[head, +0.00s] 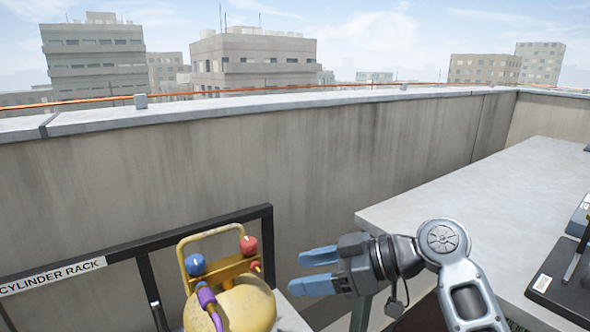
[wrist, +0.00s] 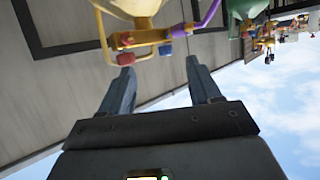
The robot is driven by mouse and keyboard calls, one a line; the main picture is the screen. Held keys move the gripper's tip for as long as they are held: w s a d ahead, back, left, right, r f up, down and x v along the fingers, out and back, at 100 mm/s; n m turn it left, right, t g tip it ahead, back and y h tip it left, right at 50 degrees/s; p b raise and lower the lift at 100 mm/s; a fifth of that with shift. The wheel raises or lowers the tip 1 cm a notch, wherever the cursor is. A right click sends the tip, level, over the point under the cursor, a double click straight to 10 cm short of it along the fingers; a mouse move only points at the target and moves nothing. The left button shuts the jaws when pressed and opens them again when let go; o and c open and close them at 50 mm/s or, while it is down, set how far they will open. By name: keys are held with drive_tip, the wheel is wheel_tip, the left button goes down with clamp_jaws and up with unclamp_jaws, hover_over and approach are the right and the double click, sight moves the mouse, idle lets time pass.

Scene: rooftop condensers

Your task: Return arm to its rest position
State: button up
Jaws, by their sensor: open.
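My gripper (head: 318,272) is open, with its two blue fingers apart and nothing between them. In the head view it points left, just right of a yellow cylinder (head: 243,305) and in front of the concrete wall. My arm reaches in from the lower right, beside the grey table. In the wrist view the open fingers (wrist: 165,88) show at the middle, and the view is turned upside down. The yellow cylinder (wrist: 140,6) shows there at the top, with its blue and red knobs near the fingertips.
A black rack frame (head: 205,226) labelled "CYLINDER RACK" stands behind the cylinder. A grey table (head: 480,210) lies at the right, with dark equipment (head: 560,280) on its right edge. A green cylinder (wrist: 247,8) shows in the wrist view. The parapet wall (head: 250,150) closes off the back.

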drive_tip(key=s+d+f+m+t+h+p, duration=0.25)
drive_tip(key=s+f+m+t, duration=0.45)
drive_tip(key=f, duration=0.5)
drive_tip(key=s+d+f+m+t+h, duration=0.1)
drive_tip(key=s+d+f+m+h, duration=0.15)
drive_tip(key=s, duration=0.45)
drive_tip(key=s+d+f+m+t+h, duration=0.1)
drive_tip(key=s+d+f+m+h, duration=0.1)
drive_tip(key=s+d+m+h, duration=0.3)
drive_tip(key=s+d+r+m+t+h+p, duration=0.1)
drive_tip(key=s+d+r, duration=0.15)
drive_tip(key=s, duration=0.55)
drive_tip(key=s+d+r+m+h+p, duration=0.1)
drive_tip(key=s+d+r+p, duration=0.15)
drive_tip(key=s, duration=0.55)
drive_tip(key=s+d+r+n+t+h, duration=0.1)
drive_tip(key=s+d+r, duration=0.3)
drive_tip(key=s+r, duration=0.5)
drive_tip(key=shift+s+r+t, duration=0.25)
drive_tip(key=shift+r+t, duration=0.15)
drive_tip(key=shift+r, duration=0.45)
